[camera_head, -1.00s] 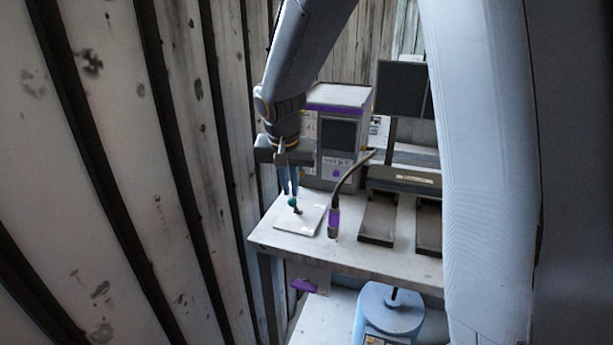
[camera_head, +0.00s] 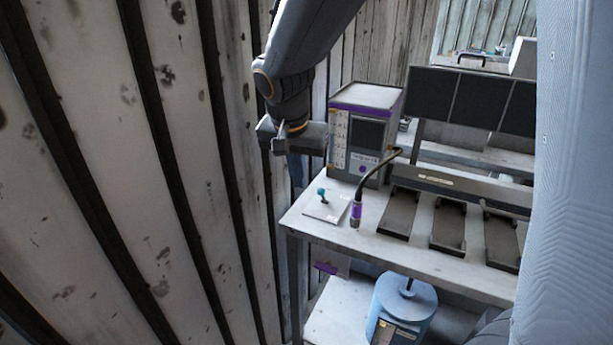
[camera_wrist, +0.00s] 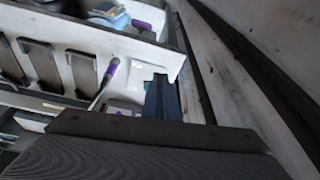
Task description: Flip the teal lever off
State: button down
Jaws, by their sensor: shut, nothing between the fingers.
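The teal lever (camera_head: 321,191) stands on a small white plate (camera_head: 333,211) at the left end of the bench. Its knob leans slightly left of its dark base. My gripper (camera_head: 297,178) is shut and empty, to the left of the lever in the head view, apart from it. In the wrist view the shut fingers (camera_wrist: 162,102) cover most of the lever; a bit of teal (camera_wrist: 147,85) shows beside them.
A purple-ended cable (camera_head: 356,214) stands right of the plate, before a grey instrument box (camera_head: 365,97). Dark trays (camera_head: 398,213) lie further right on the bench (camera_head: 400,257). A plank wall (camera_head: 150,170) is close on the left. A blue canister (camera_head: 402,305) sits below.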

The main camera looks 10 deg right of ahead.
jog(key=shift+s+a+r+p, duration=0.4)
jog(key=shift+s+a+r, duration=0.35)
jog(key=shift+s+r, duration=0.25)
jog(key=s+d+f+n+g+y+b, duration=0.1)
jog(key=s+d+f+n, duration=0.4)
jog(key=s+d+f, duration=0.6)
jog(key=shift+s+n+g+y+b, duration=0.35)
jog(key=shift+s+b, duration=0.3)
jog(key=shift+s, duration=0.3)
